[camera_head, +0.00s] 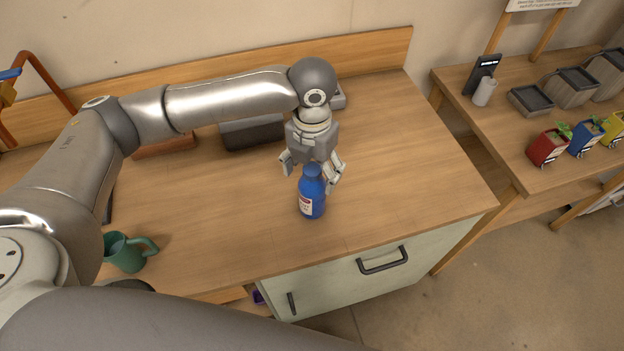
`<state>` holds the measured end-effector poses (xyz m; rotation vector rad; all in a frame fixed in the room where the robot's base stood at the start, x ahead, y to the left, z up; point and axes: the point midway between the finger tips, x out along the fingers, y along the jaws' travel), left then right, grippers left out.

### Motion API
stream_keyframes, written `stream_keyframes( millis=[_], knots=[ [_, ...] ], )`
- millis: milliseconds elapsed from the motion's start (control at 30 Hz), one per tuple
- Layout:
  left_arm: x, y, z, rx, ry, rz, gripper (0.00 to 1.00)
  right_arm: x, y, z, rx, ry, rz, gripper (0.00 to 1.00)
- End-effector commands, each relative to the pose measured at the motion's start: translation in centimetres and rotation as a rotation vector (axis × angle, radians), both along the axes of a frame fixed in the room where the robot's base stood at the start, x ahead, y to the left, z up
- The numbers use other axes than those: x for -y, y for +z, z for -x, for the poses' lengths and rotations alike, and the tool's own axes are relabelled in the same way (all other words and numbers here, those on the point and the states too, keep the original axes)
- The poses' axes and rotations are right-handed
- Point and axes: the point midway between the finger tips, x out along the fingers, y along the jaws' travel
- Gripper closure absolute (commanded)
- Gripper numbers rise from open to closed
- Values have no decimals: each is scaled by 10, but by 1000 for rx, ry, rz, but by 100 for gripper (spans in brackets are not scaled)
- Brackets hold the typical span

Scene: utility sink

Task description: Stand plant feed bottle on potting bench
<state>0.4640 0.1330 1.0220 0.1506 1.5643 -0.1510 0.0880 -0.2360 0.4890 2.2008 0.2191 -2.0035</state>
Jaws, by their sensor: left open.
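A blue bottle (312,197) with a blue cap and a white and red label stands upright on the wooden bench top (400,150), near its front edge. My left gripper (311,174) reaches down from behind, with its fingers spread on either side of the bottle's upper part. It is open, and whether a finger touches the bottle cannot be told. The bottle's far side is hidden. My right gripper is not in view.
A green mug (126,252) stands at the front left. A dark grey box (252,132) lies behind my left arm. Another wooden table (515,165) on the right, across a gap, holds trays (530,100) and small coloured planters (548,148). The bench top's right part is clear.

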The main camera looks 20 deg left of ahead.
Motion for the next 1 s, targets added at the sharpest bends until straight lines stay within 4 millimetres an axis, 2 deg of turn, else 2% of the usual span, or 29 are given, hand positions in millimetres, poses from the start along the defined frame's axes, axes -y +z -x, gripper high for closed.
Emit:
stream_keyframes(
  millis=[200, 400, 600, 1000],
  knots=[
    [1, 47, -1, 5, -1, 2, 25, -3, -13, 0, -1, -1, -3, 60],
    [1, 75, 0, 2, -2, 1, 25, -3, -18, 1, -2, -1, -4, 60],
    [0, 84, 0, -1, -1, 0, 25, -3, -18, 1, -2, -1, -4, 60],
    [0, 84, 0, -1, 0, 0, 25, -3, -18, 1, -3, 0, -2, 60]
  ],
)
